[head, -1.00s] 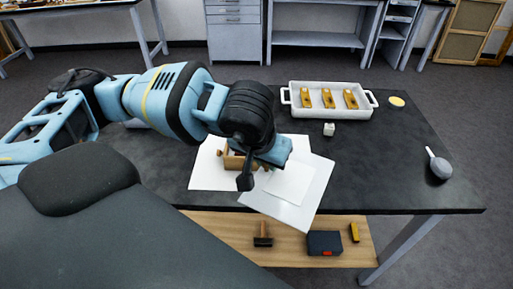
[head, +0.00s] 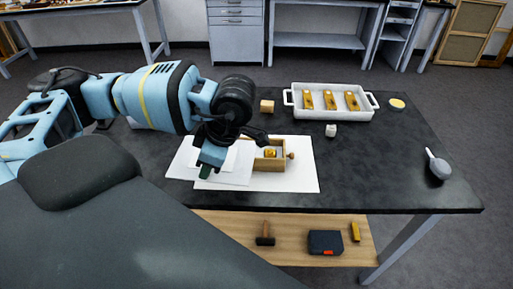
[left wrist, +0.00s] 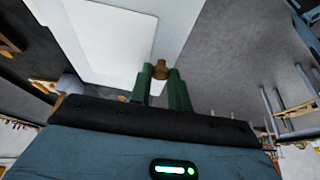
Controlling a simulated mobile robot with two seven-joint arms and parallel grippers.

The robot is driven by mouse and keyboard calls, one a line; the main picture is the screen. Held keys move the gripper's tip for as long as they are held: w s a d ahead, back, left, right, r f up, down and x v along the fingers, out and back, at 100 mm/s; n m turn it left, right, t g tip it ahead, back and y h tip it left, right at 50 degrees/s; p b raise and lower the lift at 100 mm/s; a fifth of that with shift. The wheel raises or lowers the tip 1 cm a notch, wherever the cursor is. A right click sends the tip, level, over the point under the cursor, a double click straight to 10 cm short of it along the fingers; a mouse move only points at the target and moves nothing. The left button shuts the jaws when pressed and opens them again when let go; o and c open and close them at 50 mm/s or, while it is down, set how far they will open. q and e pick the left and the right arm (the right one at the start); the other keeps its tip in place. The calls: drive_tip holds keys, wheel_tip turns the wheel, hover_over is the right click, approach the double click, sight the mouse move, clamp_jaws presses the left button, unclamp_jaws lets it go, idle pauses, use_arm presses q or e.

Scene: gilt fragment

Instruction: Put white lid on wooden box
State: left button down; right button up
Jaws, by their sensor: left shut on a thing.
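The open wooden box (head: 268,164) rests on a white sheet (head: 305,180) on the dark table, with a small yellow thing inside and a round knob on its right side. The flat white lid (head: 232,176) is just left of the box in the head view, overlapping the sheet. My left gripper (head: 206,170) is over the lid. In the left wrist view, its green fingers (left wrist: 160,82) are shut on a small brown knob (left wrist: 160,68), with the white lid (left wrist: 115,40) beyond. The lid's exact height above the table is unclear. My right gripper is not in view.
A white tray (head: 371,113) with yellow pieces stands at the back. The table's right front is clear.

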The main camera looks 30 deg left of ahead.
use_arm(q)
drive_tip(key=shift+s+a+n, duration=0.2)
drive_tip(key=shift+n, duration=0.3)
drive_tip(key=w+d+f, duration=0.1)
drive_tip(key=w+d, duration=0.3)
drive_tip(key=w, duration=1.1)
drive_tip(key=shift+w+f+b, duration=0.2)
drive_tip(key=shift+w+b, duration=0.05)
drive_tip(key=shift+b, duration=0.15)
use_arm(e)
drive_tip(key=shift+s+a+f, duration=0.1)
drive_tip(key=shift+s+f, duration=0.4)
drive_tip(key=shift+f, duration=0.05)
use_arm(q)
drive_tip(key=shift+f, duration=0.1)
wheel_tip(320, 180, down, 3)
drive_tip(key=shift+f, duration=0.15)
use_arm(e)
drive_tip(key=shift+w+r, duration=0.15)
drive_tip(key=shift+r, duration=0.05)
use_arm(q)
drive_tip(key=shift+f, duration=0.6)
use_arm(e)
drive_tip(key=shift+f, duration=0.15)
use_arm(q)
drive_tip(key=c, duration=1.3)
unclamp_jaws()
drive_tip(key=shift+r, duration=0.1)
